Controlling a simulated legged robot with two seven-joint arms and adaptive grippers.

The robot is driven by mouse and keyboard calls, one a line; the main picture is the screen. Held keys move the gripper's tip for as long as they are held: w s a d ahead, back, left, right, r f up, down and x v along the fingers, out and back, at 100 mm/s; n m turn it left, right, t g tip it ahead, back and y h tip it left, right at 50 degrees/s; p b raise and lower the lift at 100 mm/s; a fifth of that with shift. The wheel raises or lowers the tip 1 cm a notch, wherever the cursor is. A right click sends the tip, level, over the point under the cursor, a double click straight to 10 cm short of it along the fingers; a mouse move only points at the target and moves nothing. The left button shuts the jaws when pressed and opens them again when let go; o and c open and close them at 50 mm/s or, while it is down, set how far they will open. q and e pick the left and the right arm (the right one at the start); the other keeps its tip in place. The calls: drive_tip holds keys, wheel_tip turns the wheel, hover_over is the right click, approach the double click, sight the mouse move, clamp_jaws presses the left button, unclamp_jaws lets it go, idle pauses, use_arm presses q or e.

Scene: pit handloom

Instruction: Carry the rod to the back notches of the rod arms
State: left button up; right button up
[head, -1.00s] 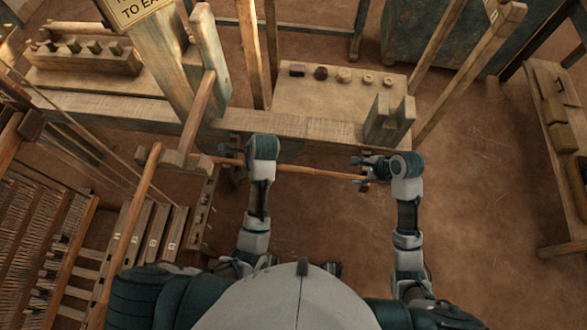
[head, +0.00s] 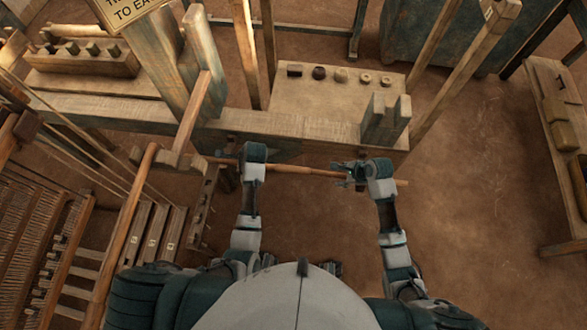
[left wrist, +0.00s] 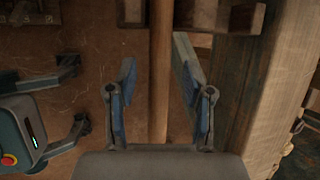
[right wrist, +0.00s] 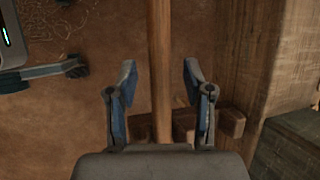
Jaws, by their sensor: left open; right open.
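The rod (head: 310,171) is a thin brown wooden bar lying roughly level in front of the long beam. Its right end sticks out past my right gripper. My left gripper (head: 238,163) is open near the rod's left part; in the left wrist view the rod (left wrist: 160,75) runs between the spread fingers (left wrist: 160,100). My right gripper (head: 347,172) is open too; in the right wrist view the rod (right wrist: 160,70) lies between its fingers (right wrist: 160,95), with gaps on both sides. I cannot tell which pieces are the rod arms or see what bears the rod.
The long beam (head: 275,125) crosses just beyond the rod. A notched upright block (head: 386,122) stands at its right end. Treadles (head: 155,230) and warp threads lie at the left. A bench (head: 560,130) stands far right. Floor (head: 470,190) is clear at right.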

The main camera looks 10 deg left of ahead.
use_arm(q)
drive_tip(key=shift+d, duration=0.1)
drive_tip(key=shift+c, duration=1)
use_arm(e)
drive_tip(key=shift+d, duration=0.1)
drive_tip(key=shift+c, duration=1)
use_arm(q)
drive_tip(key=c, duration=0.4)
use_arm(e)
drive_tip(key=c, duration=0.4)
use_arm(q)
clamp_jaws()
use_arm(e)
clamp_jaws()
use_arm(q)
drive_tip(key=shift+a+f, duration=0.1)
drive_tip(key=shift+a, duration=0.45)
use_arm(e)
drive_tip(key=shift+a+r, duration=0.1)
drive_tip(key=shift+a, duration=0.45)
use_arm(q)
drive_tip(key=shift+s, duration=0.1)
use_arm(e)
drive_tip(key=shift+r, duration=0.15)
